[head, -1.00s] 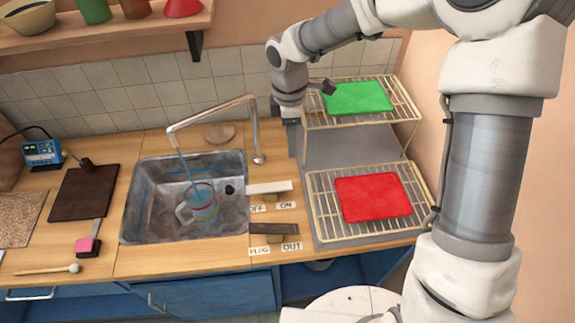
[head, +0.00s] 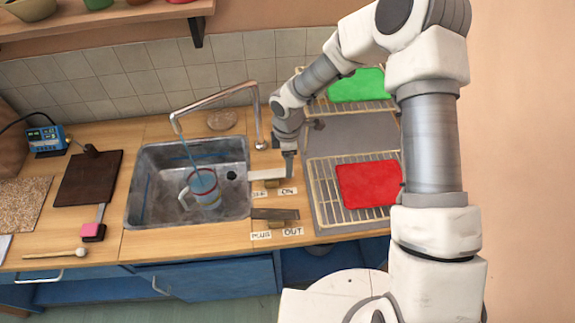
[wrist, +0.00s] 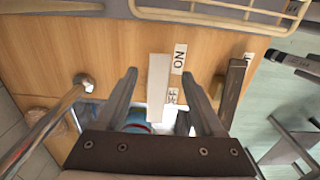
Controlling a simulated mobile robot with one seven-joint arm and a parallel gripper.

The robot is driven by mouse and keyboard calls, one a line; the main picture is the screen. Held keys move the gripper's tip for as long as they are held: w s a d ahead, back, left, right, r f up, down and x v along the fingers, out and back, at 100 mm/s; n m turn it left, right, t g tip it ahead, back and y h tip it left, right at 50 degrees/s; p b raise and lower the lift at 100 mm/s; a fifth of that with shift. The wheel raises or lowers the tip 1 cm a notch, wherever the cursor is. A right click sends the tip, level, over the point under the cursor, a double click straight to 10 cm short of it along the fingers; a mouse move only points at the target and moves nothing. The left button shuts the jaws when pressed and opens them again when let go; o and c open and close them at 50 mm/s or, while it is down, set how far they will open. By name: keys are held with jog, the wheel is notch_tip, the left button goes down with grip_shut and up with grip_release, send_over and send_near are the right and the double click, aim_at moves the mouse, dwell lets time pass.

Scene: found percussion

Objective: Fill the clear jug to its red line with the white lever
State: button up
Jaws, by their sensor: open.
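The clear jug (head: 205,196) stands upright in the sink, with a red ring near its top and bluish water inside. Water runs from the tap into it; the exact level against the red line is too small to tell. The white lever (head: 267,174) lies along the counter right of the sink, behind the OFF and ON labels. My gripper (head: 289,173) is at the lever's right end. In the wrist view my open gripper (wrist: 160,78) has a finger on each side of the lever (wrist: 158,88), with gaps visible. The jug is mostly hidden there.
A dark lever (head: 274,214) with PLUG and OUT labels sits in front of the white one. The tap (head: 215,97) arches over the sink (head: 150,160). The wire rack (head: 325,190) with a red board (head: 368,184) stands close on the right.

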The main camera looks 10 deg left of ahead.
jog(key=shift+f, duration=1.4)
jog(key=shift+c, duration=0.2)
grip_shut()
